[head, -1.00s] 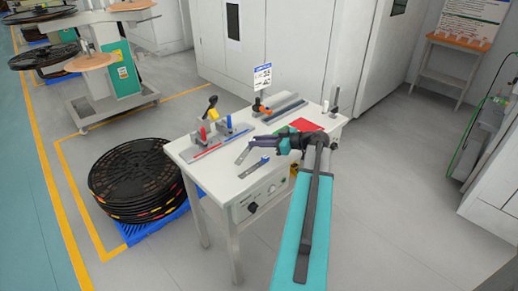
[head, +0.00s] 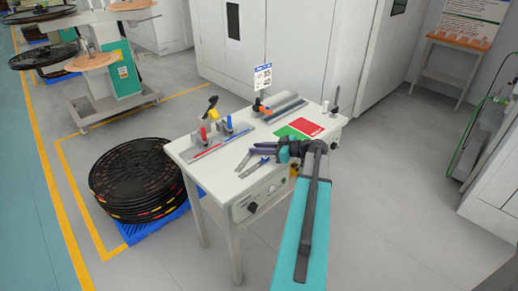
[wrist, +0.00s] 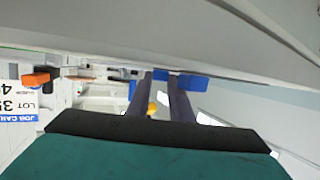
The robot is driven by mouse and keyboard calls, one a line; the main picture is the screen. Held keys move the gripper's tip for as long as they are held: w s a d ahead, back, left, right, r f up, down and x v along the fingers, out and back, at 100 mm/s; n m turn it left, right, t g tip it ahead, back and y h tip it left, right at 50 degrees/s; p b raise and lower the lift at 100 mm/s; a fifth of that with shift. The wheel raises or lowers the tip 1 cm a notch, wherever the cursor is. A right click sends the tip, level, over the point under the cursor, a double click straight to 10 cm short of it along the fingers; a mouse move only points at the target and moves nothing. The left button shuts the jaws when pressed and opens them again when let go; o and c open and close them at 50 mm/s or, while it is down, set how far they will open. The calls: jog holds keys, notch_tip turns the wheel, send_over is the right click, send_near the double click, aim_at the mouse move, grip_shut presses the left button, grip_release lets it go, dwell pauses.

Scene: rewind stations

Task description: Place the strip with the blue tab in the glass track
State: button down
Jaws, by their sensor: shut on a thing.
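My gripper (head: 252,155) is low over the front of the white worktable (head: 238,188). In the wrist view my fingers (wrist: 164,77) are close together, shut on a strip with a blue tab (wrist: 190,82) at their tips. In the head view a thin strip with blue on it (head: 254,165) shows right below the fingers, close to the tabletop. A pale grey piece beside it is too small to tell apart from the finger. Two track-like fixtures are on the table: a long grey one (head: 287,107) at the back and one with red and blue clamps (head: 217,142) at the left. I cannot tell which is glass.
A red and a green pad (head: 306,127) lie right of the fingers. A sign (head: 263,76) and an orange clamp (head: 262,106) stand at the back. A thin post (head: 336,98) stands at the back right. Black reels (head: 132,180) are stacked on the floor at left.

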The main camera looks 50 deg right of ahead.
jog(key=c, duration=1.6)
grip_release()
jog(key=shift+r, duration=0.1)
jog(key=b+v, duration=0.1)
jog(key=v, duration=1.1)
